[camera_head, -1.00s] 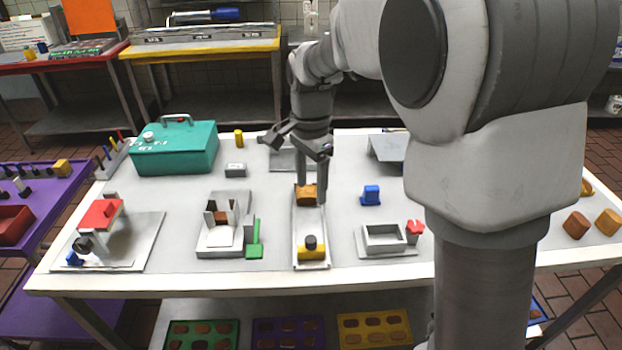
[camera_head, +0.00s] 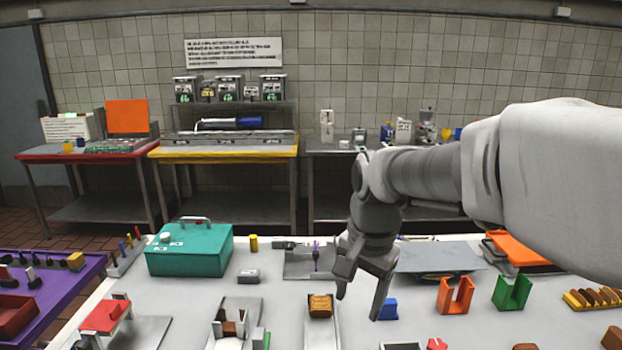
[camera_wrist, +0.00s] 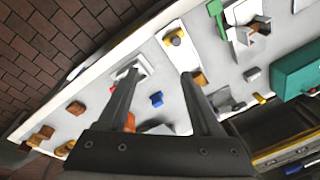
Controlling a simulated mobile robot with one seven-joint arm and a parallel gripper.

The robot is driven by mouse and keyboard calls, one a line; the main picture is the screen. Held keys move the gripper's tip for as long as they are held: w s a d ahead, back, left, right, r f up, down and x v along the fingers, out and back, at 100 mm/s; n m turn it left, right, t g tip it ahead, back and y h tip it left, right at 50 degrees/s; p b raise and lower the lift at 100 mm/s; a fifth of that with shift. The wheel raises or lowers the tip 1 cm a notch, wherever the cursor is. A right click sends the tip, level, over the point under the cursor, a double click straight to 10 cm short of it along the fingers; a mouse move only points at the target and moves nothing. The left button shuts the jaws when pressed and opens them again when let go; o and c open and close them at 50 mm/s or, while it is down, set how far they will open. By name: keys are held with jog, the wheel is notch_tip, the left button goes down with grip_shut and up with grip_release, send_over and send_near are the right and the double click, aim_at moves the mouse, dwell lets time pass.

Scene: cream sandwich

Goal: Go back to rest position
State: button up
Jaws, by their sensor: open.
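My gripper (camera_head: 362,288) is open and empty, raised above the white table (camera_head: 280,300). Its two fingers are spread apart in the wrist view (camera_wrist: 160,75), with the table top and a small blue block (camera_wrist: 157,98) seen between them. In the head view my gripper hangs to the right of the brown bread piece (camera_head: 320,305), which sits on a long white tray. The gripper touches nothing that I can see.
A teal box (camera_head: 190,250) stands at the left of the table. Orange (camera_head: 455,295) and green (camera_head: 512,291) holders and a tray of several bread slices (camera_head: 597,297) are at the right. Back tables, one yellow-edged (camera_head: 225,150), stand behind.

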jog(key=s+d+n+t, duration=0.2)
jog(key=s+d+n, duration=0.1)
jog(key=s, duration=0.4)
jog(key=s+d+r+n+t, duration=0.1)
jog(key=s+d+n, duration=0.2)
jog(key=s, duration=0.5)
jog(key=shift+r+n+t+h, duration=0.3)
jog(key=shift+n+t, duration=0.1)
jog(key=shift+n, duration=0.4)
